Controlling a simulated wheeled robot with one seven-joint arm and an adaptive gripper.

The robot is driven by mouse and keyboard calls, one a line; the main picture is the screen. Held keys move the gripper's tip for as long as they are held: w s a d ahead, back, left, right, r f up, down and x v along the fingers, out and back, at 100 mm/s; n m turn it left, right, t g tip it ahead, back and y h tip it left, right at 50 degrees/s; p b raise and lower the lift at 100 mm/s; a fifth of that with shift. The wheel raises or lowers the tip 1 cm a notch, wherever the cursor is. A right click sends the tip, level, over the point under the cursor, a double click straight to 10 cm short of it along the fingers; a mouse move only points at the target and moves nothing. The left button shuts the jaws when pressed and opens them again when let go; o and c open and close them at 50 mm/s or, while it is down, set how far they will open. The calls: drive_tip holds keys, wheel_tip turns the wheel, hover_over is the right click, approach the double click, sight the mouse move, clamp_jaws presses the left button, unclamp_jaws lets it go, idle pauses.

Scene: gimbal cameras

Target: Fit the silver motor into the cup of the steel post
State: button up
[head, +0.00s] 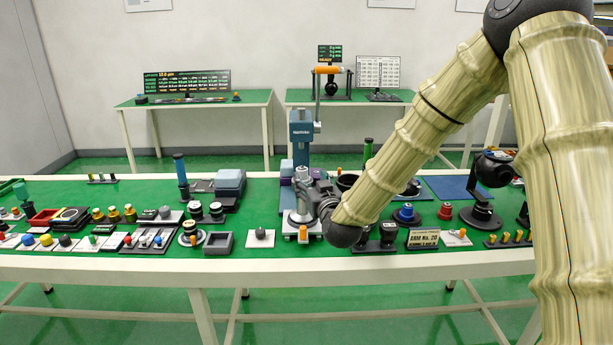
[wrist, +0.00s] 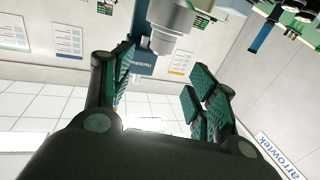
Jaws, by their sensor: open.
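My gripper (head: 312,188) is at the blue press in the middle of the bench, pointing up and left. In the wrist view my gripper (wrist: 160,80) is open, its green-padded fingers apart with nothing between the pads. A stepped silver-grey cylinder (wrist: 170,28) shows beyond the fingertips, in front of the blue press column (wrist: 142,62). I cannot tell whether it is the silver motor or part of the steel post. In the head view a pale metal piece (head: 302,218) stands below my gripper. My gripper partly hides it, and no cup can be made out.
The blue press (head: 301,128) rises just behind my gripper. A grey open tray (head: 218,243) and a white plate with a grey knob (head: 260,237) lie to the left. The bench (head: 120,205) is crowded.

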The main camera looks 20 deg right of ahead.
drive_tip(key=s, duration=0.4)
drive_tip(key=shift+s, duration=0.15)
idle(0.4)
